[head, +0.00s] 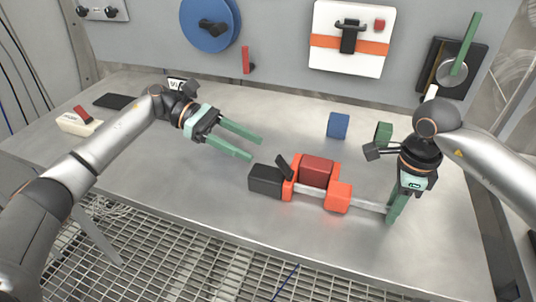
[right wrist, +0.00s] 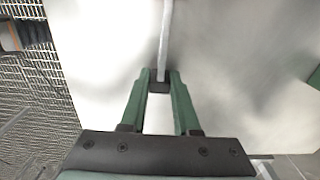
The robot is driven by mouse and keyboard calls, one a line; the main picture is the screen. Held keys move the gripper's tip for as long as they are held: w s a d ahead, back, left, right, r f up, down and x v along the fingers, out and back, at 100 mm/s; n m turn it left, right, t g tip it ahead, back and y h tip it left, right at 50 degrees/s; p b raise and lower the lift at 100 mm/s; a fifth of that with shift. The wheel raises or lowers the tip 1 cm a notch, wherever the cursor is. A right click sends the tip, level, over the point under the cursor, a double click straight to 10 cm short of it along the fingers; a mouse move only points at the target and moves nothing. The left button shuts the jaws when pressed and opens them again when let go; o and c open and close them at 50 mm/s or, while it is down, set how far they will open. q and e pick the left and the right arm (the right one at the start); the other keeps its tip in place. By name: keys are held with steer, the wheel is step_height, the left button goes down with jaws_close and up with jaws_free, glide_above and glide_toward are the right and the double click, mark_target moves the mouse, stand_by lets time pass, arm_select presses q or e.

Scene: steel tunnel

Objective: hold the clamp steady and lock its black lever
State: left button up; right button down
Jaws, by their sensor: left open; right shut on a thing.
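The orange clamp (head: 338,197) lies on the steel table, with a dark red block (head: 316,171) between its jaws. Its black handle (head: 265,180) points left, and its black lever (head: 284,167) sticks up at a tilt beside the left jaw. Its silver bar (head: 368,205) runs right to my right gripper (head: 392,215). In the right wrist view that gripper (right wrist: 160,76) is shut on the dark end of the bar (right wrist: 165,35). My left gripper (head: 255,148) is open and empty, left of and behind the lever, apart from the clamp.
A blue block (head: 338,125) and a green block (head: 383,134) stand behind the clamp. The back wall carries a blue disc (head: 210,22), a white panel (head: 351,60) and a green-handled switch (head: 459,63). A metal grating (head: 190,262) lies below the table's front edge.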

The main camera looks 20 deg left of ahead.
arm_select(q)
steer(key=v, duration=0.4)
arm_select(e)
steer(key=c, duration=0.6)
jaws_free()
steer(key=shift+o, duration=0.2)
